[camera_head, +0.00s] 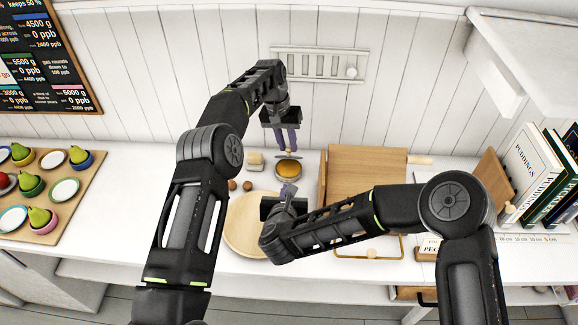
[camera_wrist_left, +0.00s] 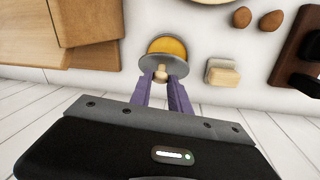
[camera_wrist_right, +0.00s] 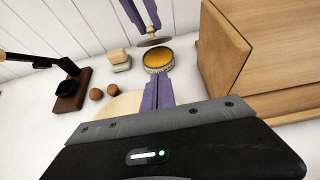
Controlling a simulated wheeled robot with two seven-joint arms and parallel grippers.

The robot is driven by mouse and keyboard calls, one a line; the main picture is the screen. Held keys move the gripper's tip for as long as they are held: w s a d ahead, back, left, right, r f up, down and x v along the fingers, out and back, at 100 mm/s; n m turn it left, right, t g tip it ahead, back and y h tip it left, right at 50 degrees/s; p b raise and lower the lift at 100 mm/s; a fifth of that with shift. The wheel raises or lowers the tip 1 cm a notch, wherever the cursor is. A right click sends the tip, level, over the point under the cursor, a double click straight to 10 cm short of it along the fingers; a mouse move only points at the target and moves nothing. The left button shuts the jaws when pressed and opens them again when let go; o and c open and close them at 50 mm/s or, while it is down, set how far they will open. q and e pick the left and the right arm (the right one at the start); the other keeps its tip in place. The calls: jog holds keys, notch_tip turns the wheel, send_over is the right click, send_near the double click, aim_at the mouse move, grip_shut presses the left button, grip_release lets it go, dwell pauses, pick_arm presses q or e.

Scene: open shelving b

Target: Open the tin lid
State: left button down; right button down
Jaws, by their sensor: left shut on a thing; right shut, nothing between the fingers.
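The tin (camera_head: 288,172) stands on the white counter with its round orange-yellow inside showing. It also shows in the right wrist view (camera_wrist_right: 158,62). The grey disc lid (camera_wrist_left: 165,64) is off the tin, held up at its wall side and partly covering it in the left wrist view. My left gripper (camera_head: 287,148) is shut on the lid's pale knob (camera_wrist_left: 160,76). The lid shows nearly edge-on in the right wrist view (camera_wrist_right: 154,42). My right gripper (camera_head: 288,190) is shut and empty, its fingertips close to the tin's near side; I cannot tell whether they touch it.
A round wooden board (camera_head: 243,225) lies left of my right gripper. Two brown egg-like things (camera_head: 240,185) and a small pale block (camera_head: 255,161) are left of the tin. A large wooden box (camera_head: 365,165) stands close on the right. Books (camera_head: 530,165) stand far right.

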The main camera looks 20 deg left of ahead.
jog(key=shift+s+f, duration=0.25)
jog(key=shift+f, duration=0.05)
jog(key=shift+w+a+f, duration=0.1)
jog(key=shift+w+f, duration=0.1)
jog(key=shift+w, duration=0.25)
jog(key=x, duration=0.9)
jog(key=shift+s, duration=0.1)
jog(key=shift+w+a+r, duration=0.15)
jog(key=shift+w+r, duration=0.45)
jog(key=shift+w+a+r, duration=0.2)
jog(key=shift+w+r, duration=0.35)
jog(key=shift+w, duration=0.05)
jog(key=shift+w+r, duration=0.2)
jog(key=shift+r, duration=0.05)
